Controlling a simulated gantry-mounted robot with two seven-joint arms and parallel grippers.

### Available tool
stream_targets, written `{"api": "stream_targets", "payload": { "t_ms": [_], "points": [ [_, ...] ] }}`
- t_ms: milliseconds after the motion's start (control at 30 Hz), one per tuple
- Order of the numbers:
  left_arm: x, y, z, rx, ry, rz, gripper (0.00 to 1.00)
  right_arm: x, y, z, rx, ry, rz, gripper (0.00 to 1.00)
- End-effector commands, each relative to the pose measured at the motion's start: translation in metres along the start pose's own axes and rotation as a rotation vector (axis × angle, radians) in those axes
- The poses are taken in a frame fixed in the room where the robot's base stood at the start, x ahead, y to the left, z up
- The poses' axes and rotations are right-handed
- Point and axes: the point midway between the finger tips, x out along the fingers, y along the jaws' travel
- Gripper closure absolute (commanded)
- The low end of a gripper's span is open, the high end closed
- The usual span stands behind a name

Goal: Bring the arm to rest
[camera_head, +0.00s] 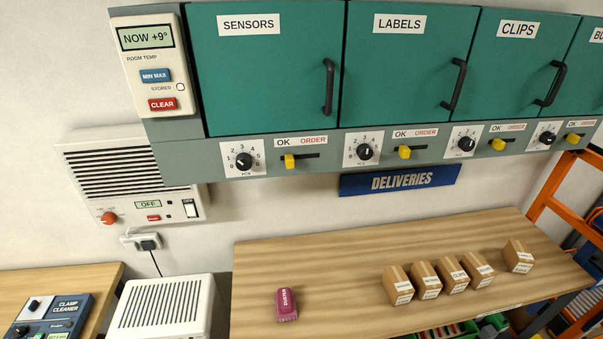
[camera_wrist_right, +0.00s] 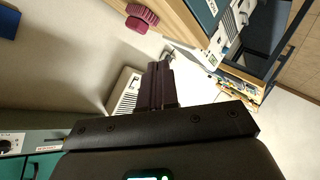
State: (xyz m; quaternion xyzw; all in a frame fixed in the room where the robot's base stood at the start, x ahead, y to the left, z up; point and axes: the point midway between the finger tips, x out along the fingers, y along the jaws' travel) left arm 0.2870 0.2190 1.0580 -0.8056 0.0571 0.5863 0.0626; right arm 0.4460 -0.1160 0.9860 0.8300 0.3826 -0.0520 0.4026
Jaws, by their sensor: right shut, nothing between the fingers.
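My right gripper (camera_wrist_right: 163,66) shows in the right wrist view with its dark fingers together and nothing between them. It is in the air, apart from the things seen beyond it. No arm or gripper of mine shows in the head view. My left gripper is in neither view.
Teal cabinets (camera_head: 265,75) with handles, dials and yellow sliders hang above. A clamp cleaner (camera_head: 48,317) and white vented box (camera_head: 163,305) stand left.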

Motion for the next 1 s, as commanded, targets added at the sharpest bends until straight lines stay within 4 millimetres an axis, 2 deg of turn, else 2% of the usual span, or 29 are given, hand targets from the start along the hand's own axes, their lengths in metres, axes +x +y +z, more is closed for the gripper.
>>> {"api": "stream_targets", "payload": {
  "t_ms": [33,100,200,300,400,467,567,667,733,1000],
  "points": [
    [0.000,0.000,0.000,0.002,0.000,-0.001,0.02,-0.014,-0.016,-0.009,0.098,-0.072,0.003,1.00],
    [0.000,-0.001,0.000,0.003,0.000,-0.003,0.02,-0.038,-0.025,-0.013,0.240,-0.203,0.010,1.00],
    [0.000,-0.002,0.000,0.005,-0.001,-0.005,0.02,-0.076,-0.025,-0.013,0.438,-0.386,0.030,1.00],
    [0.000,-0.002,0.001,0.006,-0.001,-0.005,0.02,-0.113,-0.014,-0.013,0.614,-0.540,0.060,1.00],
    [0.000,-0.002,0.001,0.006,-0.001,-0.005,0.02,-0.142,0.003,-0.016,0.755,-0.653,0.094,1.00],
    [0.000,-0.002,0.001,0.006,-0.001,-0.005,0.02,-0.159,0.005,-0.017,0.830,-0.718,0.101,1.00],
    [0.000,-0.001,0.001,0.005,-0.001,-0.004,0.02,-0.182,-0.001,-0.018,0.947,-0.827,0.092,1.00],
    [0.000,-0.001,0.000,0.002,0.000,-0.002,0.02,-0.201,-0.022,-0.011,1.063,-0.966,0.057,1.00],
    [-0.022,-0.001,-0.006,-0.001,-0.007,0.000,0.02,-0.212,-0.007,-0.029,1.091,-0.978,0.065,1.00],
    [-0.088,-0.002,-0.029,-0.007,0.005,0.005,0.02,-0.237,0.033,-0.072,1.084,-0.976,0.062,1.00]
  ]
}}
